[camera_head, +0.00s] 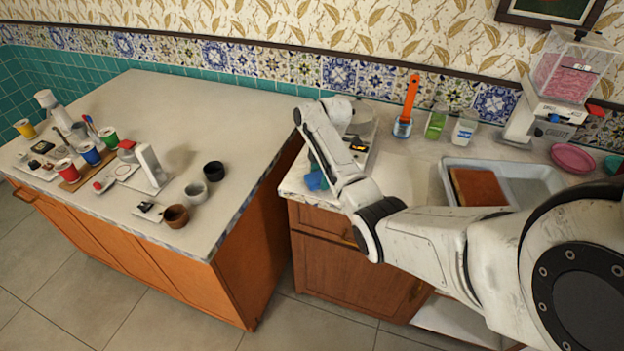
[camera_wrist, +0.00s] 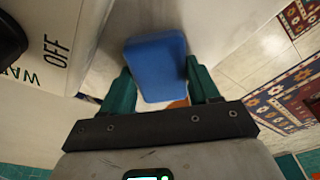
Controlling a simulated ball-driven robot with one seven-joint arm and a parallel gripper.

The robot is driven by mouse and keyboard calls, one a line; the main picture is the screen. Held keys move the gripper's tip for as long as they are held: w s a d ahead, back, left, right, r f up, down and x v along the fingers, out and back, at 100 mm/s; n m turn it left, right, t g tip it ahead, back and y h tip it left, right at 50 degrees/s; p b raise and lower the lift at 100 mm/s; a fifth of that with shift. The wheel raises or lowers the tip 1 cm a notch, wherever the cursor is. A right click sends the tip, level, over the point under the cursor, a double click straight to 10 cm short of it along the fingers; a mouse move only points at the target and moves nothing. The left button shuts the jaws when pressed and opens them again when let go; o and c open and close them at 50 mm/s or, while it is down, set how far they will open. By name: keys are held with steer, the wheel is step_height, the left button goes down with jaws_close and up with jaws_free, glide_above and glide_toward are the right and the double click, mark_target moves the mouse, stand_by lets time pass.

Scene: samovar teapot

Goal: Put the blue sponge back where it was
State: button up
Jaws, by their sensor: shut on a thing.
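The blue sponge (camera_wrist: 157,68) is between the two teal fingers of my gripper (camera_wrist: 159,76) in the wrist view. The fingers are shut on its two sides. In the head view the blue sponge (camera_head: 314,181) shows as a small patch at the left front corner of the right counter, beside my arm. My gripper there is mostly hidden by the arm. I cannot tell whether the sponge touches the counter.
A white appliance (camera_wrist: 60,45) marked "OFF" is close by in the wrist view. The right counter holds an orange-handled tool (camera_head: 408,105), a green-filled glass (camera_head: 436,124) and a tray (camera_head: 525,170). A gap separates it from the left counter (camera_head: 200,100), crowded with cups.

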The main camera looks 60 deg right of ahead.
steer(key=shift+s+r, duration=0.1)
steer(key=shift+r, duration=0.05)
steer(key=o, duration=1)
steer(key=shift+s+d+r+p, duration=0.2)
steer(key=shift+r+p, duration=0.3)
steer(key=shift+r, duration=1.5)
steer(key=shift+s+d+r+p, duration=0.2)
steer(key=shift+r+p, duration=0.25)
steer(key=shift+r, duration=1.5)
steer(key=shift+s+d+r+p, duration=0.1)
steer(key=shift+d+r+p, duration=0.3)
steer(key=shift+r, duration=1.6)
steer(key=shift+a, duration=0.15)
